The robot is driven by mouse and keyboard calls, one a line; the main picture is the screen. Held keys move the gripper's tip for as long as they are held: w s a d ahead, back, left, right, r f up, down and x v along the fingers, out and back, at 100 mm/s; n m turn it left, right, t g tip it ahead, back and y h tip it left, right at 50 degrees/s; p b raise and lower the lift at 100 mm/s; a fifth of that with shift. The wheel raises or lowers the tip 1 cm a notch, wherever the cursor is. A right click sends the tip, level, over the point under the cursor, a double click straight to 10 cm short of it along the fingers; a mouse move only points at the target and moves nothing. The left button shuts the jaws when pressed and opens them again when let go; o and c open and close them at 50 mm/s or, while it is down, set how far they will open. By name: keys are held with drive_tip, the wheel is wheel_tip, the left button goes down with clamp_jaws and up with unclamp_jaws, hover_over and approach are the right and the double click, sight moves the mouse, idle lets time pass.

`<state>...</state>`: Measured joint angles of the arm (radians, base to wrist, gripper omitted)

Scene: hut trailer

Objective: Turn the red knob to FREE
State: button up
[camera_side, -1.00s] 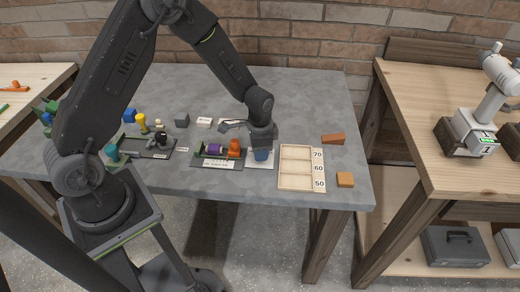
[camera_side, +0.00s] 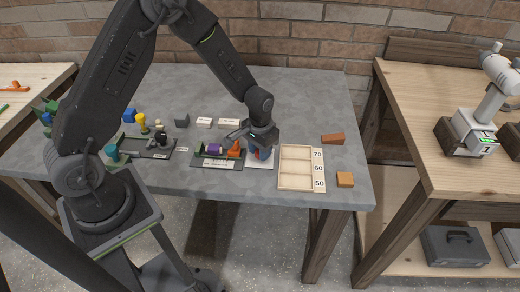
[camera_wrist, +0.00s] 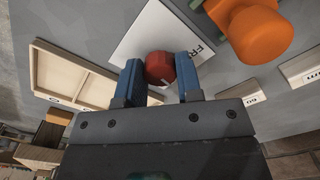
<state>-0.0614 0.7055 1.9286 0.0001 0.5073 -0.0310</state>
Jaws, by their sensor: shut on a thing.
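The red knob (camera_wrist: 160,67) shows in the wrist view between the two blue fingers of my gripper (camera_wrist: 160,80). The fingers are shut on it, one on each side. The knob stands on a white plate (camera_wrist: 138,40), where the letters "FR" of a label show beside the right finger; the rest of the label is hidden. A pale mark is visible on the knob's near side, but where it points is hard to tell. In the side view my gripper (camera_side: 262,150) is over the white plate, and the knob is mostly hidden by it.
An orange piece (camera_side: 235,149) and a purple piece (camera_side: 214,148) stand on a dark green-edged base just left of my gripper. A wooden tray (camera_side: 301,189) numbered 70, 60, 50 lies close on the right. An orange block (camera_side: 345,179) and a brick-red block (camera_side: 332,139) lie beyond it.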

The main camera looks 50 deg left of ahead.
drive_tip(key=n, duration=0.5)
drive_tip(key=shift+n, duration=0.3)
drive_tip(key=n, duration=0.5)
drive_tip(key=shift+n, duration=0.3)
drive_tip(key=o, duration=0.9)
drive_tip(key=shift+o, duration=0.2)
drive_tip(key=shift+r, duration=0.1)
wheel_tip(320, 180, up, 14)
